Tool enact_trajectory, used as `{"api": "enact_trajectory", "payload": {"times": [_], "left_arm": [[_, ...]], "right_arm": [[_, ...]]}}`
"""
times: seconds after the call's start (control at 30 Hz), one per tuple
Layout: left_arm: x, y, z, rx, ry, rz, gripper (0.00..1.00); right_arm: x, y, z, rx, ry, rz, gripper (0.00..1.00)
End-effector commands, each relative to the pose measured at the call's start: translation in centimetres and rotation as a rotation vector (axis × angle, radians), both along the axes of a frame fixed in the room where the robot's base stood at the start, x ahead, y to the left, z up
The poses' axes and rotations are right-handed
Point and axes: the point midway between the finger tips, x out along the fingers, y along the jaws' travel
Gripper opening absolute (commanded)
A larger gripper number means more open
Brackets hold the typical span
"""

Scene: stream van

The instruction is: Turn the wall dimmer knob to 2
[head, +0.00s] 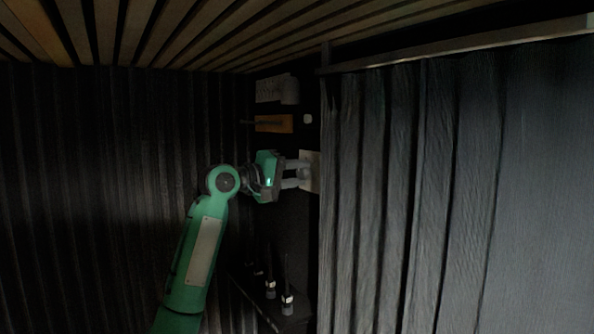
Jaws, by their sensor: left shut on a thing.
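The wall dimmer shows as a pale plate (312,171) on the dark wall, just left of the grey curtain. My left gripper (303,174), on a green arm, reaches it from the left. Its two grey fingers are shut on the knob at the plate. The knob itself is hidden between the fingers, and its marks and setting cannot be read. My right gripper is not in view.
A grey curtain (420,200) hangs from a rail right of the plate. An orange-brown block (274,124) and a small white plate (308,119) are above the gripper. Several dark bottle-like things, one with a pale label (287,299), stand on a dark ledge below.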

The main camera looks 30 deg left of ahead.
Motion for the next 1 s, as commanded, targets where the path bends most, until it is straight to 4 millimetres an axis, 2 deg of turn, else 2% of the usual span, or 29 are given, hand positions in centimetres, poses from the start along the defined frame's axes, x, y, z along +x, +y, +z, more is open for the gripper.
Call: {"api": "enact_trajectory", "payload": {"times": [0.33, 0.9, 0.93, 1.0], "left_arm": [[0.02, 0.02, -0.01, -0.144, 0.061, 0.0, 0.09], [0.02, 0.0, -0.09, -0.173, 0.073, 0.0, 0.09], [0.03, 0.01, -0.1, -0.173, 0.073, 0.0, 0.34], [0.03, 0.01, -0.09, -0.173, 0.073, 0.0, 0.48]], "right_arm": [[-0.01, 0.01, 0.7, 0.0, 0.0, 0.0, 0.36], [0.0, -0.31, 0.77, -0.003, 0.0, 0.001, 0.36], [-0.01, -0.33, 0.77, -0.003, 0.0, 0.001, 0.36], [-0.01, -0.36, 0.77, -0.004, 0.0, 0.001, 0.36]]}}
